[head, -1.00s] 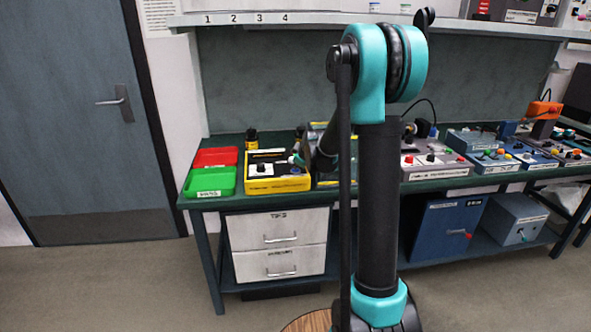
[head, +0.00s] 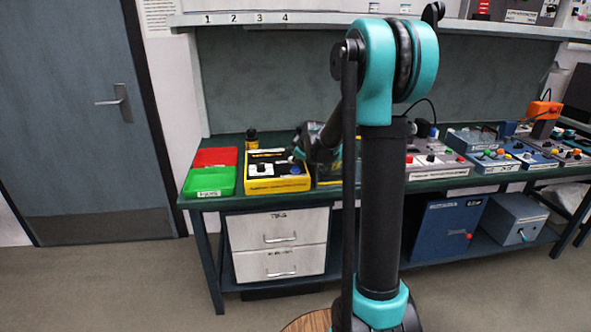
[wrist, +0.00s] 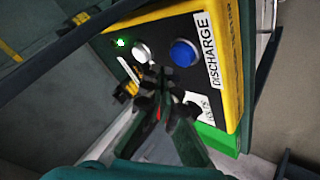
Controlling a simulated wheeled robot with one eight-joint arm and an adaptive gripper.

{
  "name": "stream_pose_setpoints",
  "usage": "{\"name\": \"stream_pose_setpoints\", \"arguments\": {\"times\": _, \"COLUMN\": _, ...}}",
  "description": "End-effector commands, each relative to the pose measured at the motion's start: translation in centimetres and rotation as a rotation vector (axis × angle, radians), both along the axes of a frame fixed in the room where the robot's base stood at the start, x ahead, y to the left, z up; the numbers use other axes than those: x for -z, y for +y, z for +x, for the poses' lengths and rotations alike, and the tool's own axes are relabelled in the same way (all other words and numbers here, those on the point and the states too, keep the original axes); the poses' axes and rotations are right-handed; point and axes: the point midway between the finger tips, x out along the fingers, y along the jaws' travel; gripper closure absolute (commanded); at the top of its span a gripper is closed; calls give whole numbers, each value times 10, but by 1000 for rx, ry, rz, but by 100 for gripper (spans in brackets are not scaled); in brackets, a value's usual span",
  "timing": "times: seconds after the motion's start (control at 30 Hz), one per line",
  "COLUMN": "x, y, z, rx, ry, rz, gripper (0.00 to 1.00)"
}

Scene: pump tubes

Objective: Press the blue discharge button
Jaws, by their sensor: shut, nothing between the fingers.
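The blue discharge button (wrist: 183,52) is round and sits on the face of a yellow-edged box, beside a "DISCHARGE" label (wrist: 211,50). The button also shows small at the right of the yellow box (head: 277,185) in the head view. My gripper (wrist: 160,78) is shut and empty. In the wrist view its tips are just below and left of the button in the picture; I see no clear contact. In the head view my gripper (head: 297,156) is small, near the box's right side. A white round control (wrist: 141,52) and a lit green lamp (wrist: 121,42) lie left of the button.
Red (head: 216,157) and green (head: 210,182) trays lie left of the box. A small dark bottle (head: 252,138) stands behind it. Other control boxes (head: 432,161) stand to the right, and a shelf (head: 300,21) runs above the bench.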

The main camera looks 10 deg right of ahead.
Motion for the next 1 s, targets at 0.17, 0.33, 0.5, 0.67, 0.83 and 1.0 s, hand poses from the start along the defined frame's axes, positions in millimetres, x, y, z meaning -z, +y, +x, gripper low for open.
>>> {"name": "stream_pose_setpoints", "arguments": {"times": 0.17, "x": -17, "y": 0, "z": 0, "rx": 0, "ry": 0, "rz": 0, "gripper": 100}}
{"name": "stream_pose_setpoints", "arguments": {"times": 0.33, "x": -32, "y": 0, "z": 0, "rx": 0, "ry": 0, "rz": 0, "gripper": 100}}
{"name": "stream_pose_setpoints", "arguments": {"times": 0.5, "x": -42, "y": 0, "z": 0, "rx": 0, "ry": 0, "rz": 0, "gripper": 100}}
{"name": "stream_pose_setpoints", "arguments": {"times": 0.67, "x": -43, "y": 0, "z": 0, "rx": 0, "ry": 0, "rz": 0, "gripper": 100}}
{"name": "stream_pose_setpoints", "arguments": {"times": 0.83, "x": -43, "y": 0, "z": 0, "rx": 0, "ry": 0, "rz": 0, "gripper": 100}}
{"name": "stream_pose_setpoints", "arguments": {"times": 1.0, "x": -43, "y": 0, "z": 0, "rx": 0, "ry": 0, "rz": 0, "gripper": 100}}
